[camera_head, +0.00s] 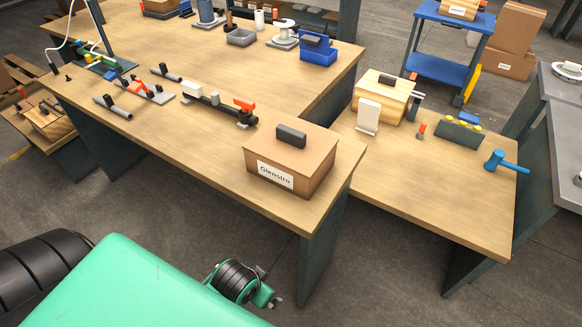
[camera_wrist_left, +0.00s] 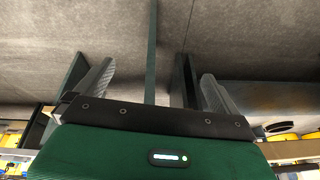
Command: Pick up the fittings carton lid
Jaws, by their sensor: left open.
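The fittings carton (camera_head: 318,177) is a brown cardboard box with a white label on its front. It stands at the near right corner of the large wooden bench. Its lid (camera_head: 316,143) lies flat on top and has a dark block handle (camera_head: 291,136). My left gripper (camera_wrist_left: 158,72) is open in the left wrist view, its two grey fingers wide apart with nothing between them. That view shows grey floor and dark upright posts beyond the fingers, and no carton.
Left of the carton on the bench (camera_head: 205,160) lie a dark pipe assembly with an orange valve handle (camera_head: 244,105) and several pipe pieces. A lower side table (camera_head: 425,180) at right holds a wooden box (camera_head: 381,98) and a blue mallet (camera_head: 505,161). The bench front before the carton is clear.

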